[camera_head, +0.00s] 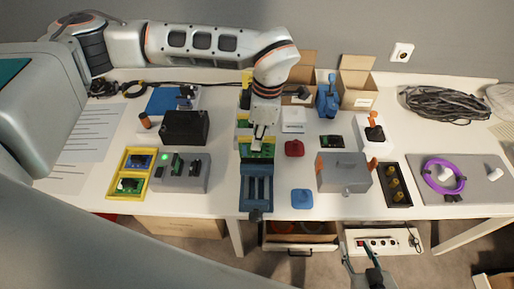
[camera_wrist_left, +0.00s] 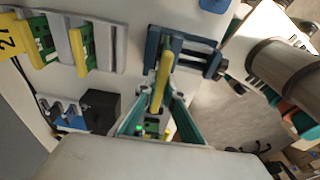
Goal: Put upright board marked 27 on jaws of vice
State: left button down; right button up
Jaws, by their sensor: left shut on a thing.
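My left gripper (camera_head: 260,136) is shut on a green board with a yellow edge (camera_head: 257,150), held at the back end of the blue vice (camera_head: 257,190). In the left wrist view the board (camera_wrist_left: 162,75) shows edge-on between the fingers, overlapping the vice (camera_wrist_left: 200,57); I cannot tell whether it touches the jaws. No number is readable on it. A yellow piece marked 27 (camera_wrist_left: 8,38) stands at the left, beside upright boards (camera_wrist_left: 80,48) in a grey rack (camera_wrist_left: 105,45). My right gripper (camera_head: 358,258) is open and empty beyond the table's front edge.
A grey device (camera_head: 181,173) and yellow tray (camera_head: 117,187) stand left of the vice. A blue block (camera_head: 302,198), red piece (camera_head: 294,148) and grey box (camera_head: 343,173) stand right. Open cartons (camera_head: 358,85) are at the back. The table's front edge is close to the vice.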

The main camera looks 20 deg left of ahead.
aim_at(256, 157)
pick_arm(q)
jog(key=shift+f, duration=2.35)
jog(key=shift+f, duration=0.2)
jog(key=c, duration=2.2)
grip_release()
jog(key=shift+o, duration=0.2)
jog(key=shift+r, duration=0.1)
jog(key=shift+r, duration=0.15)
jog(key=r, duration=0.4)
jog(key=d+r, duration=0.1)
jog(key=r, duration=0.3)
jog(key=r+b, duration=0.1)
jog(key=r, duration=0.2)
jog(key=shift+w+d+r, duration=0.2)
jog(key=shift+r, duration=0.2)
